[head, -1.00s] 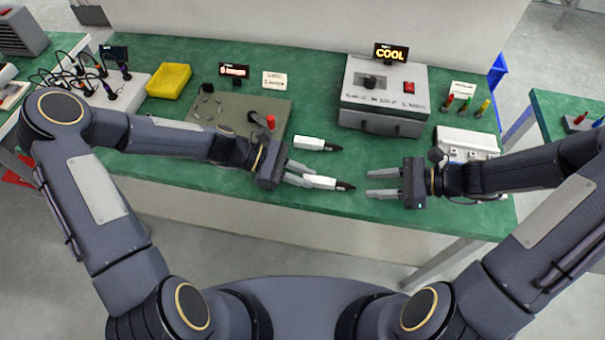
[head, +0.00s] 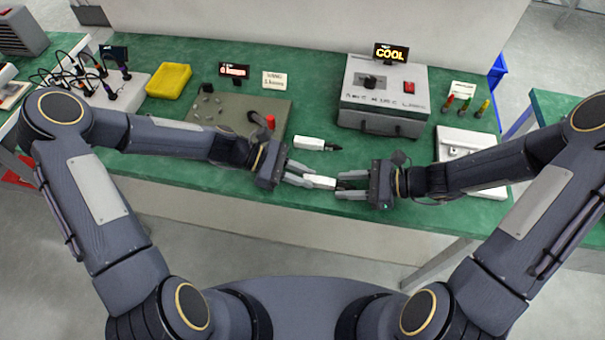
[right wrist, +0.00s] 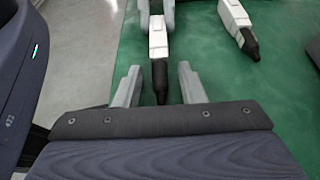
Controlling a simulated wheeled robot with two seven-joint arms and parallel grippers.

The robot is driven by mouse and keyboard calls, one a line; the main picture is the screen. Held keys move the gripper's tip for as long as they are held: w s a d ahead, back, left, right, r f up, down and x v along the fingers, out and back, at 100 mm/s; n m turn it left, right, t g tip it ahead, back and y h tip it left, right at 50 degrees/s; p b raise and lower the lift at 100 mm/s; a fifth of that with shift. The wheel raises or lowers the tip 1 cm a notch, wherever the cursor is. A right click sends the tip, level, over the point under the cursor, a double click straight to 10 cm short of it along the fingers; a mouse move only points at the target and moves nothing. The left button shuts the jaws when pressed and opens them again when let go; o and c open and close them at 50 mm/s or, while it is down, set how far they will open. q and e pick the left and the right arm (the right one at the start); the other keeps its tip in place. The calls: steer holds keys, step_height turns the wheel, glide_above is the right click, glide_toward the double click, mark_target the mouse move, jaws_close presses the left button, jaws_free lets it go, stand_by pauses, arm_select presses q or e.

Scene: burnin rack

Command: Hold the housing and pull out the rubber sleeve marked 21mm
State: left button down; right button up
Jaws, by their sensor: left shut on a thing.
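My left gripper (head: 298,176) is shut on a white housing (head: 320,182), whose black rubber sleeve points right. The housing (right wrist: 159,40) and its black sleeve (right wrist: 160,82) also show in the right wrist view. My right gripper (head: 352,186) is open, with its fingers on either side of the sleeve and a gap visible on both sides in the right wrist view (right wrist: 158,85). A second white housing (head: 309,142) with a black sleeve (head: 333,147) lies on the green mat behind. No 21mm marking is readable on either sleeve.
A grey box (head: 383,100) with a red switch and a COOL display stands behind. A grey-green plate (head: 230,112) and a yellow bin (head: 168,80) are at the left. The mat's front edge is close to both grippers.

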stand_by(0.7)
jaws_close()
steer(key=shift+d, duration=0.1)
steer(key=shift+s+d, duration=0.15)
steer(key=shift+d, duration=0.8)
steer(key=shift+s+d, duration=0.2)
steer(key=shift+d, duration=0.8)
steer(key=shift+s+d, duration=0.15)
steer(key=shift+d, duration=0.8)
